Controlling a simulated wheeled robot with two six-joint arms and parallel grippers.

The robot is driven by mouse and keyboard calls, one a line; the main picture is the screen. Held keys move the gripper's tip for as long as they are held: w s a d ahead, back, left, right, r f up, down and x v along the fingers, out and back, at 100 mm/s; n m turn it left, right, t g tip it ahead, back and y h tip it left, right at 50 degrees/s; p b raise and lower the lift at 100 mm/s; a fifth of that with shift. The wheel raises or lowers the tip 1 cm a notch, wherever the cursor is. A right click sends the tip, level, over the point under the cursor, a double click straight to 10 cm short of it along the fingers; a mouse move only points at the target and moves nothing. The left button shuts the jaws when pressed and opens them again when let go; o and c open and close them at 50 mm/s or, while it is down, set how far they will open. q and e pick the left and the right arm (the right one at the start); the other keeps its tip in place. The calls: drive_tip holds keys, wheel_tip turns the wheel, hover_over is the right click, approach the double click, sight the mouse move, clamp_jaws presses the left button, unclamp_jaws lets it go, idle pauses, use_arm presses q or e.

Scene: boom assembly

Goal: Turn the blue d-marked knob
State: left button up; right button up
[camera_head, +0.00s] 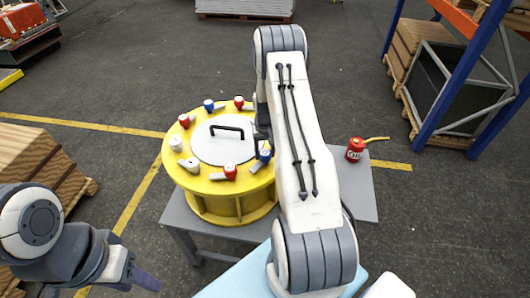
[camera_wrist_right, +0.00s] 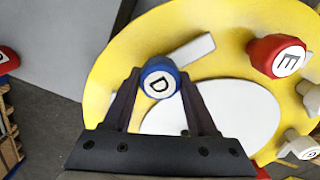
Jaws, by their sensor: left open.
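The blue D-marked knob (camera_wrist_right: 157,86) is on the yellow drum; its round face with the letter D shows in the right wrist view. In the head view it is the blue knob (camera_head: 264,155) at the drum's right front, beside my right arm. My right gripper (camera_wrist_right: 160,78) has one finger on each side of the knob, and both fingertips appear to touch it. In the head view my right arm mostly hides this gripper. My left gripper (camera_head: 146,279) is open and empty at the bottom left, well away from the drum.
The yellow drum (camera_head: 215,206) stands on a grey table (camera_head: 352,185). It carries several other knobs, including a red E-marked knob (camera_wrist_right: 277,56) near the blue one, and a black handle (camera_head: 227,129) on its lid. A red can (camera_head: 355,150) stands right of my right arm.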

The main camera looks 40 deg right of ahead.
drive_tip(key=c, duration=0.5)
drive_tip(key=m+b, duration=0.2)
drive_tip(key=m, duration=0.1)
drive_tip(key=shift+f, duration=0.15)
drive_tip(key=m+b, duration=0.2)
drive_tip(key=m, duration=0.1)
drive_tip(key=shift+m, duration=0.3)
drive_tip(key=m+b, duration=0.2)
drive_tip(key=m, duration=0.3)
drive_tip(key=shift+m, duration=0.3)
drive_tip(key=m, duration=0.3)
drive_tip(key=m+b, duration=0.1)
drive_tip(key=m, duration=0.1)
drive_tip(key=shift+r+m, duration=0.2)
drive_tip(key=shift+m, duration=0.2)
